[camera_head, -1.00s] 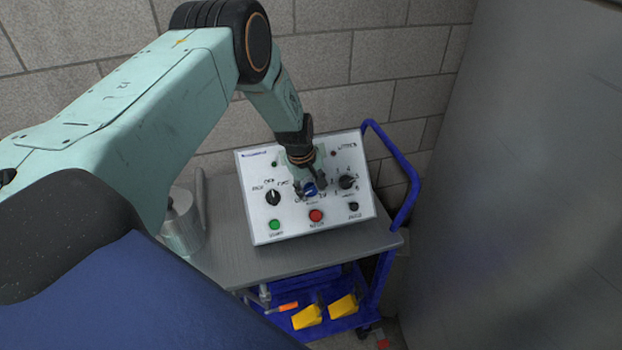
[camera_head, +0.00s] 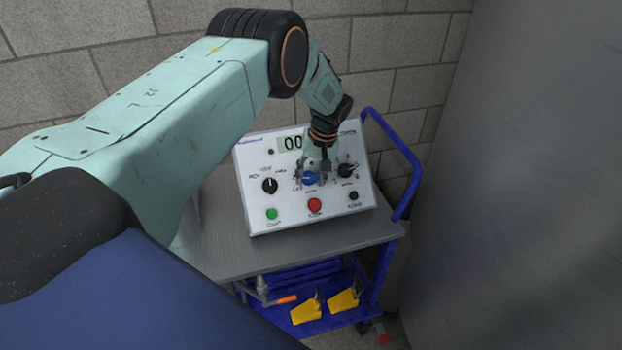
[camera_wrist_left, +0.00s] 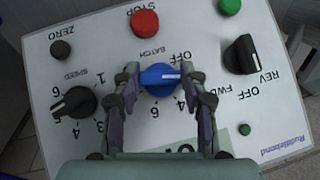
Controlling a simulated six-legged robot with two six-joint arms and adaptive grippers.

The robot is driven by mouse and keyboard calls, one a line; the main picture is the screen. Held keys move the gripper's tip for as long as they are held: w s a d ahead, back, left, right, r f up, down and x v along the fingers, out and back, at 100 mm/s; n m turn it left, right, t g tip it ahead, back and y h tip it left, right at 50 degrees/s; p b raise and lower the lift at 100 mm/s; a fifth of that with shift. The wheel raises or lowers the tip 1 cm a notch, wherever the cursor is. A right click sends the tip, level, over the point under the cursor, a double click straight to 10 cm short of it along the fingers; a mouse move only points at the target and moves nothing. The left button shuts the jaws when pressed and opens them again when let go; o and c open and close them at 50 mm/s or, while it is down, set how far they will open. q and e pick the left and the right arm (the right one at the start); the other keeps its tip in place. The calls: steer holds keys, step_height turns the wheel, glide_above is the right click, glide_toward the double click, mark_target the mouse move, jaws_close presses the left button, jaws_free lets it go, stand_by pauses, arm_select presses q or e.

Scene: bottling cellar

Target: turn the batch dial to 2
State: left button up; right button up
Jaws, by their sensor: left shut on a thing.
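The batch dial (camera_head: 310,178) is a blue knob low in the middle of a white control panel (camera_head: 256,218). It also shows in the left wrist view (camera_wrist_left: 160,76), which sees the panel upside down. My left gripper (camera_head: 312,172) is shut on this dial, with one finger on each side of it in the wrist view (camera_wrist_left: 162,82). My right gripper is not in view.
A black speed dial (camera_wrist_left: 73,103) and a black REV/OFF/FWD dial (camera_wrist_left: 240,54) flank the batch dial. A red stop button (camera_wrist_left: 145,23) and a green button (camera_head: 272,214) sit nearby. The panel stands on a grey cart top (camera_head: 220,240) with a blue handle (camera_head: 402,150).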

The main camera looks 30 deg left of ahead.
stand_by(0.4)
arm_select(q)
steer(key=o, duration=1.1)
steer(key=shift+o, duration=0.2)
steer(key=v, duration=1.2)
